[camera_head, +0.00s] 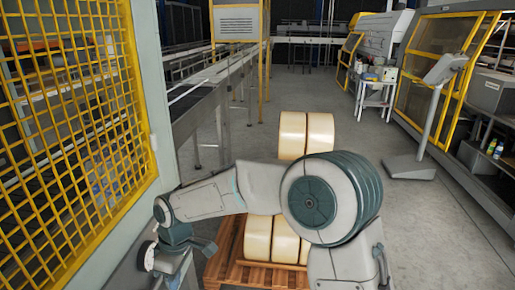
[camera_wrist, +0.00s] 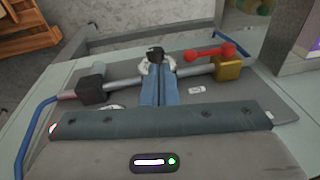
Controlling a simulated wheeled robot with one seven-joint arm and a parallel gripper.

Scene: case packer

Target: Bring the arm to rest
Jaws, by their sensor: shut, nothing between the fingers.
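My arm stretches across the lower part of the head view, bent toward the left. My gripper (camera_head: 178,280) hangs at its end at the lower left, pointing down, with its tips at or below the picture's edge. In the wrist view, the two blue-grey fingers of my gripper (camera_wrist: 156,70) lie together, shut with nothing held. They point over a grey panel with a metal bar (camera_wrist: 118,82). Whether the tips touch anything there, I cannot tell.
A yellow mesh fence (camera_head: 75,130) stands close on the left. Cream rolls (camera_head: 292,132) stand on a wooden pallet (camera_head: 250,275) behind my arm. A red handle (camera_wrist: 208,52) and a yellow block (camera_wrist: 227,68) lie beyond the fingers.

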